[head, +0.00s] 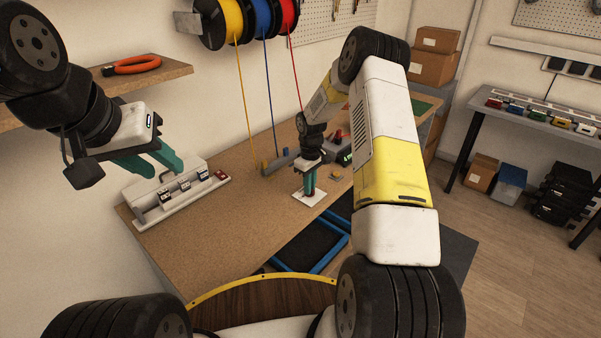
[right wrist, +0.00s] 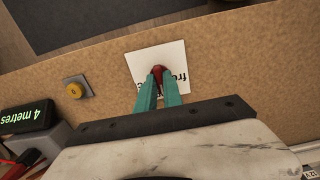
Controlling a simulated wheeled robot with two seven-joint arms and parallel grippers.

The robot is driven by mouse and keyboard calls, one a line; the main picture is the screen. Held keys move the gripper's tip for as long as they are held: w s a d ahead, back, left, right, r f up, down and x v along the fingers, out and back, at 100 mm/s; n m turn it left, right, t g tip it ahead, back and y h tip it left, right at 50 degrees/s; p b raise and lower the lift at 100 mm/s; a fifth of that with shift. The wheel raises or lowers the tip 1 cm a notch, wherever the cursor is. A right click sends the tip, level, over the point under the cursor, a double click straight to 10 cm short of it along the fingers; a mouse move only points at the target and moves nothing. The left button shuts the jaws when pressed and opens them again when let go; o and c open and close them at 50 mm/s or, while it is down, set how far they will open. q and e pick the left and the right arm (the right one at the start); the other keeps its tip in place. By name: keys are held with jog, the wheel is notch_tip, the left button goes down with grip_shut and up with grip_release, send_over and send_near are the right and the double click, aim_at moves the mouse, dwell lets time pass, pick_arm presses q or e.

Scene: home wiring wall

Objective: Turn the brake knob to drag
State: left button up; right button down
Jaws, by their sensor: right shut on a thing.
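A red knob (right wrist: 158,70) stands on a square white plate (right wrist: 172,55) in the right wrist view. The plate carries dark lettering, upside down there; I read "free", with other letters partly hidden by the fingers. My right gripper (right wrist: 158,82) is shut on the red knob, a teal finger on each side. In the head view my right gripper (head: 309,188) points down onto the white plate (head: 300,199), and the knob is hidden. The word "drag" is not legible. My left gripper (head: 160,163) is open and empty, above a white switch unit at the left.
A display reading "4 metres" (right wrist: 28,117) and a yellow button (right wrist: 75,90) are near the plate. Yellow, blue and red spools (head: 250,18) hang above, their wires reaching down. The white switch unit (head: 190,200) stands at the left. The bench front (head: 235,225) is clear.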

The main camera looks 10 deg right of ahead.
dwell(0.3)
jog(key=c, duration=1.5)
grip_release()
jog(key=shift+r, duration=0.15)
notch_tip(320, 180, up, 8)
jog(key=shift+f, duration=0.2)
